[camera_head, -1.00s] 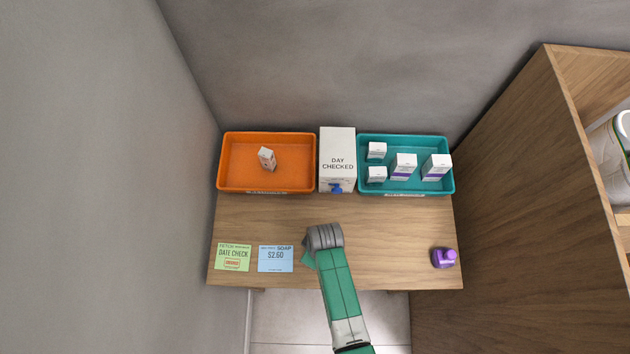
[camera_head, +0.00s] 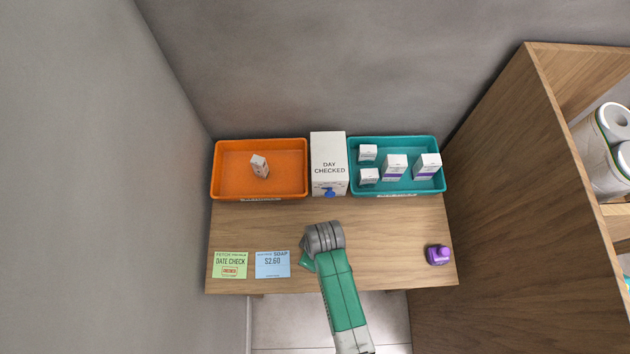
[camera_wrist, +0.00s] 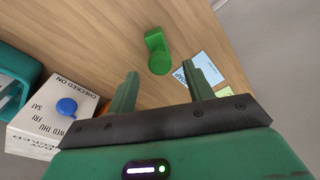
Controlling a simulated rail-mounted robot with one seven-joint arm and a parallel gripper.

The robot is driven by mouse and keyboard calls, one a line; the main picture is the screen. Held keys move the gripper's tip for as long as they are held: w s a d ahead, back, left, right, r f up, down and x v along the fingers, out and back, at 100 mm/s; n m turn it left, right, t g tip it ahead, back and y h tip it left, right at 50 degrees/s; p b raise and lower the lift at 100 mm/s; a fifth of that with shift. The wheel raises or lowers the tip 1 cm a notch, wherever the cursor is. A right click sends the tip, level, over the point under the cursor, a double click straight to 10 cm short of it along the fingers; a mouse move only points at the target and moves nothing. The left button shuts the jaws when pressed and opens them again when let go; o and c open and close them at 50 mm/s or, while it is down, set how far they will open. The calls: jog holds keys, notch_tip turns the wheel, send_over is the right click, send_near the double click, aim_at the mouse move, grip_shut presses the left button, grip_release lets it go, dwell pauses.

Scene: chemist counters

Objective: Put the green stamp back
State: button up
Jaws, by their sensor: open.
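The green stamp (camera_wrist: 157,50) lies on the wooden counter in the wrist view, beyond my fingertips and roughly in line with the gap between them. My gripper (camera_wrist: 160,69) is open and empty, its two green fingers apart with bare counter showing between them. The stamp is not touched by either finger, as far as the view shows. In the head view my grey and green arm covers the middle front of the counter, and I cannot make out the stamp there.
A white DAY CHECKED box (camera_head: 328,160) with a blue knob (camera_head: 329,191) stands between an orange tray (camera_head: 215,172) and a teal tray (camera_head: 441,181) holding several boxes. A purple stamp-like object (camera_head: 438,255) stands at right. Green (camera_head: 230,265) and blue (camera_head: 272,264) cards lie front left.

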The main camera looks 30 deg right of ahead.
jog(key=r, duration=0.5)
jog(key=shift+s+d+r, duration=0.2)
jog(key=shift+s+r, duration=0.05)
jog(key=shift+r, duration=0.05)
jog(key=w+r+m+t+h, duration=0.1)
jog(key=w+r+t, duration=0.3)
jog(key=w+r, duration=0.55)
jog(key=w+r+m+t+h, duration=0.1)
jog(key=w+r+t, duration=0.45)
jog(key=r, duration=0.75)
jog(key=w+a+r+t, duration=0.2)
jog(key=w+r, duration=0.1)
jog(key=r, duration=0.6)
jog(key=w+a+r+t, duration=0.2)
jog(key=r, duration=0.7)
jog(key=s+a+r+m+t, duration=0.1)
jog(key=s+a+r+t, duration=0.1)
jog(key=r, duration=0.8)
jog(key=s+a+r+m+t, duration=0.1)
jog(key=s+a+r+t, duration=0.2)
jog(key=r, duration=0.8)
jog(key=s+a+r+m+t+y, duration=0.1)
jog(key=s+a+r+t, duration=0.2)
jog(key=s+r+t, duration=0.2)
jog(key=s+r, duration=0.3)
jog(key=r, duration=0.3)
jog(key=shift+r, duration=0.15)
